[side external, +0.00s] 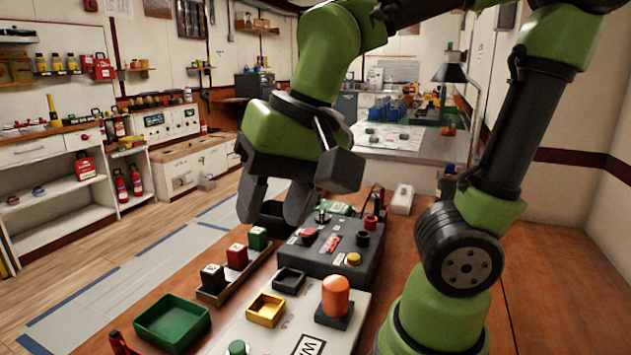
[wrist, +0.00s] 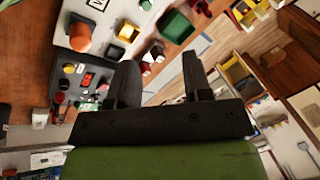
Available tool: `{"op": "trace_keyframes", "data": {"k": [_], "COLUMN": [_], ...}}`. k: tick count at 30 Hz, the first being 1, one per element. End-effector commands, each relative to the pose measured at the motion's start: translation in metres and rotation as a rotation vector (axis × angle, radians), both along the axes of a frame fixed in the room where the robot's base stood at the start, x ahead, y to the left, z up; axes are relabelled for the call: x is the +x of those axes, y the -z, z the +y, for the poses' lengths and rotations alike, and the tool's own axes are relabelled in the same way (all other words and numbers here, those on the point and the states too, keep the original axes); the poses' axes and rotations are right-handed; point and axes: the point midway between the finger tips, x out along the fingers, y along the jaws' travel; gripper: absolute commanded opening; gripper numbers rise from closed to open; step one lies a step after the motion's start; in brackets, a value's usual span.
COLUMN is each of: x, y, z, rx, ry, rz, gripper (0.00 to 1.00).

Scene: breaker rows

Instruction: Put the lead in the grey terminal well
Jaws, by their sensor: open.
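My gripper (side external: 272,208) is open, with its two dark fingers pointing down above the far end of the block rack. In the wrist view my gripper (wrist: 158,78) has nothing visible between its fingers. A small dark grey square well (side external: 289,280) sits on the pale panel, beside a yellow well (side external: 265,310); both are below and nearer the camera than the fingers. I cannot make out for certain which thing is the lead. A rack holds a black block (side external: 213,279), a red block (side external: 236,257) and a green block (side external: 257,238), each with a pale top mark.
A green tray (side external: 172,322) stands at the front left. An orange cylinder (side external: 335,296) stands upright on a dark base. A dark control box (side external: 325,262) with knobs, including a yellow one (side external: 353,259), lies right of the fingers. Bare wood table shows at the right.

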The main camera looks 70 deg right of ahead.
Motion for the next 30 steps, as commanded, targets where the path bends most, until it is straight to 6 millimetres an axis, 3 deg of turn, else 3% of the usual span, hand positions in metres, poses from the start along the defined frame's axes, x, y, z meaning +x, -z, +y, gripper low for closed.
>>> {"op": "trace_keyframes", "data": {"k": [3, 9, 30], "x": [-0.019, -0.035, -0.037], "y": [-0.012, -0.018, -0.018], "z": [-0.017, -0.025, -0.026], "rx": [-0.013, -0.078, -0.094], "ry": [-0.121, -0.246, -0.271], "rz": [-0.164, -0.321, -0.340], "gripper": [0.45, 0.45, 0.45]}}
